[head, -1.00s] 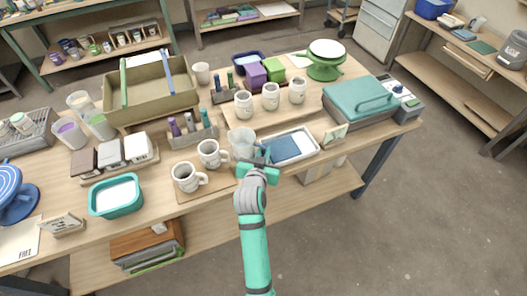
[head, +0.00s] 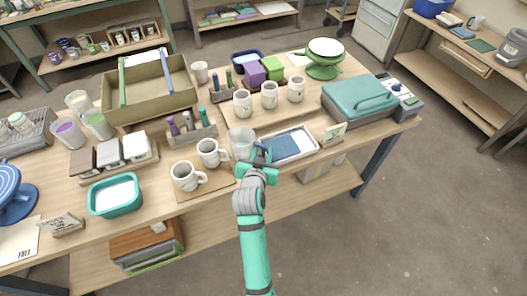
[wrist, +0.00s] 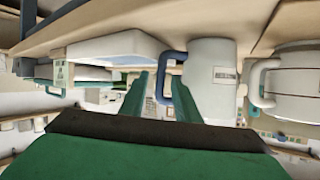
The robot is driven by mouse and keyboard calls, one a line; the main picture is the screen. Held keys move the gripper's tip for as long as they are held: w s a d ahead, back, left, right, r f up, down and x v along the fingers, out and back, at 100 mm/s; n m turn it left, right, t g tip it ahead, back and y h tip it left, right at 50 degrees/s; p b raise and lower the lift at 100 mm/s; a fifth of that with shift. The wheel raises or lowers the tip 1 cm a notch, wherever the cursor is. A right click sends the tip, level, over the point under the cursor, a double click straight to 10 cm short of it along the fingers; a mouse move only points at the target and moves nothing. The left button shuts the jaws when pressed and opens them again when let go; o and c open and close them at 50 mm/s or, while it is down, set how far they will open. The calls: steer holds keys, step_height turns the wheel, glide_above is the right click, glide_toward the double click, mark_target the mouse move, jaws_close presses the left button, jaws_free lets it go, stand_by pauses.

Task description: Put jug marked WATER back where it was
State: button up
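The jug (head: 241,141) is a pale, see-through vessel on the front part of the table. It also shows in the wrist view (wrist: 208,72), upside down, with a blue handle (wrist: 170,72) and a small label too blurred to read. My gripper (head: 262,159) is at the jug's right side, by the handle. In the wrist view its two green fingers (wrist: 160,82) stand apart, with a gap between them. The handle lies at the right finger and partly in the gap; I cannot tell whether they touch.
Two white mugs (head: 186,177) stand left of the jug on a board. A white tray with a blue cloth (head: 288,146) lies close to the right of my gripper. Three white cups (head: 269,96) stand behind. A small tent card (head: 335,132) stands right of the tray.

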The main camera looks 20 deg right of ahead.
steer(key=v, duration=1.1)
steer(key=s+a+f+n+t+y, duration=0.1)
steer(key=s+a+f+n+y, duration=0.15)
steer(key=s+a+f, duration=0.4)
steer(key=s+a+f+n+t+y, duration=0.1)
steer(key=s+a+f+n+y, duration=0.2)
steer(key=s, duration=0.6)
steer(key=s+a+r, duration=0.2)
steer(key=s, duration=0.6)
steer(key=s+a+r+n+t+y, duration=0.1)
steer(key=s+a+r, duration=0.2)
steer(key=s, duration=0.5)
steer(key=shift+s+a+t, duration=0.3)
